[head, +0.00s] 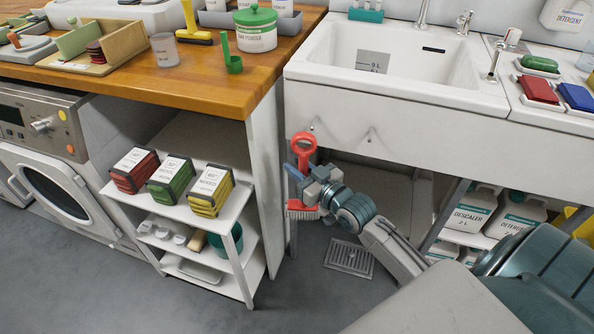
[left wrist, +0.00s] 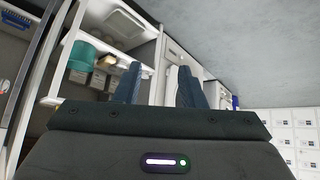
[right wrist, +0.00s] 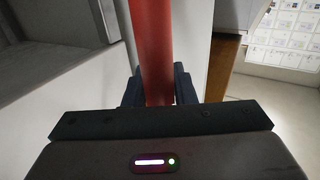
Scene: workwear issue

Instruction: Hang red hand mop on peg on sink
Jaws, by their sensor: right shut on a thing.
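The red hand mop (head: 303,141) is upright in the head view, with its ring at the top and its pale-fringed red head (head: 302,210) at the bottom. My right gripper (head: 301,174) is shut on its handle below the ring. The red handle also runs between the fingers in the right wrist view (right wrist: 152,50). The white sink (head: 400,107) has a small peg (head: 312,127) on its front, close above and right of the ring; I cannot tell whether they touch. Another peg (head: 370,134) is farther right. My left gripper (left wrist: 158,88) is open and empty in the left wrist view.
A shelf unit (head: 238,208) with striped packs stands left of the mop, under the wooden counter (head: 180,85). Jugs (head: 472,211) stand under the sink at the right. A drain grate (head: 349,258) lies in the floor below. The space under the sink's left part looks open.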

